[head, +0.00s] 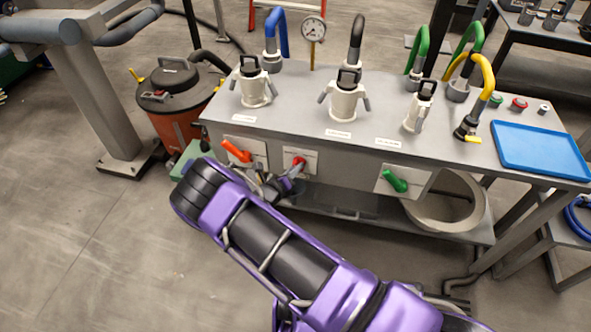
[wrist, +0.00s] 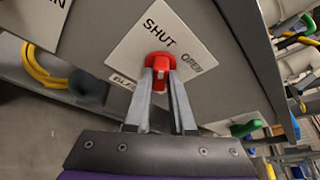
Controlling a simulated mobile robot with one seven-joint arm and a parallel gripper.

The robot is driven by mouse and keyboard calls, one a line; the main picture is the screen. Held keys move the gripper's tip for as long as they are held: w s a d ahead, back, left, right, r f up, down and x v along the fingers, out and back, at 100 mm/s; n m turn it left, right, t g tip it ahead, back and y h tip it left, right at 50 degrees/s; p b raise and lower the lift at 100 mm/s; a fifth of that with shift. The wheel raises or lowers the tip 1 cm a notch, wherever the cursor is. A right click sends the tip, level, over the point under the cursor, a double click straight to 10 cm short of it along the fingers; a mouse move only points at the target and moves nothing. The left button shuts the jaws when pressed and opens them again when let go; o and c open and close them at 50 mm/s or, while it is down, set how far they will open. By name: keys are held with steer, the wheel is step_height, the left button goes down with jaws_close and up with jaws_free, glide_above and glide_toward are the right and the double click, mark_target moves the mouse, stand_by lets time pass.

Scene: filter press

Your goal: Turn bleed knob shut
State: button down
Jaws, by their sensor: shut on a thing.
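The red bleed knob (wrist: 159,62) sits on a white plate (wrist: 200,45) marked SHUT, OPEN and, partly hidden, what looks like BLEED. In the wrist view the knob is between the fingertips of my gripper (wrist: 161,78), which is shut on it. The SHUT mark is above the knob and OPEN is to its right. Which mark the knob points at is hard to tell. In the head view the knob (head: 299,162) shows on the middle plate of the bench front, with my gripper (head: 294,177) at it.
An orange handle (head: 236,151) is left of the knob and a green handle (head: 395,181) is right of it. The steel bench top (head: 300,105) carries white capped fittings, coloured hoses and a blue tray (head: 541,150). A red drum vacuum (head: 175,115) stands at the left.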

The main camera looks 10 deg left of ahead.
steer(key=shift+n+h, duration=0.3)
steer(key=shift+n, duration=0.1)
stand_by(0.3)
steer(key=c, duration=0.8)
jaws_free()
steer(key=shift+o, duration=0.2)
steer(key=p+v, duration=0.2)
steer(key=v, duration=1.5)
steer(key=shift+s, duration=0.25)
